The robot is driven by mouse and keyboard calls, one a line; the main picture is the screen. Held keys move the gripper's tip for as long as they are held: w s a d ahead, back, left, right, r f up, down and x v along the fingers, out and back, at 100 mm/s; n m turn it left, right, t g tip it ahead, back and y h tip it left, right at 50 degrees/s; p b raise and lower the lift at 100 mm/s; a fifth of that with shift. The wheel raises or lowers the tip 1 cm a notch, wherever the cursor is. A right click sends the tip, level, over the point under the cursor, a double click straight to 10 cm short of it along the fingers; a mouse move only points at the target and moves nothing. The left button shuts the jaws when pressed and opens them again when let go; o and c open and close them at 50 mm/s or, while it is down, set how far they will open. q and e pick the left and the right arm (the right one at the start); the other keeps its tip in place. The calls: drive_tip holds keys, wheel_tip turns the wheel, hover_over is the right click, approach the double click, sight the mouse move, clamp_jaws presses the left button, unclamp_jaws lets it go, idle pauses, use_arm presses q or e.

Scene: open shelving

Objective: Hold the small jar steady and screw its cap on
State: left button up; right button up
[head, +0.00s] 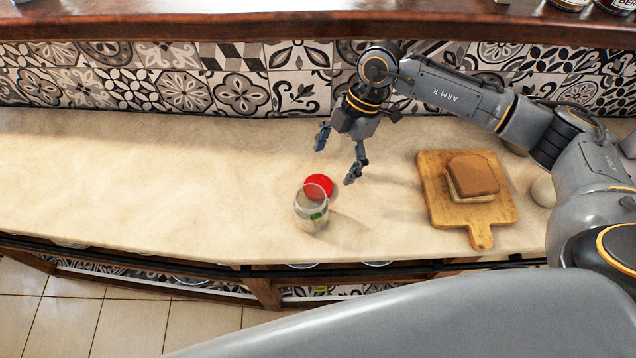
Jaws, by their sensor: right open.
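A small clear glass jar (309,216) stands upright near the front edge of the counter, with something green showing low inside it. A round red cap (319,185) shows just behind the jar's rim. Its near part is overlapped by the jar, and I cannot tell whether it touches the jar. My right gripper (337,161) is open and empty, fingers pointing down, above and behind the cap. It is apart from both jar and cap. My left gripper is not in view.
A wooden cutting board (437,203) with sliced bread (473,177) lies right of the jar. A pale round object (543,191) stands beyond it. A patterned tile wall (243,92) and wooden shelf (200,25) bound the back. The counter's left side is clear.

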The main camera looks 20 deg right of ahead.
sight(321, 184)
drive_tip(key=shift+a+f, duration=0.1)
drive_tip(key=shift+f, duration=0.3)
drive_tip(key=shift+a+f+p, duration=0.2)
drive_tip(key=shift+f+p, duration=0.05)
drive_tip(key=shift+p, duration=0.05)
drive_tip(key=x, duration=0.2)
drive_tip(key=p+x, duration=0.1)
drive_tip(key=shift+w+a+f, duration=0.15)
drive_tip(key=shift+a+f, duration=0.1)
drive_tip(key=shift+f, duration=0.05)
drive_tip(key=shift+a+f, duration=0.15)
drive_tip(key=shift+f, duration=0.25)
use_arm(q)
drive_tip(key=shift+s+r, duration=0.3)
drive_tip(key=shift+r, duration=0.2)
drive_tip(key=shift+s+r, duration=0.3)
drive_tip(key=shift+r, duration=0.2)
use_arm(e)
drive_tip(key=c, duration=0.9)
drive_tip(key=shift+c, duration=0.2)
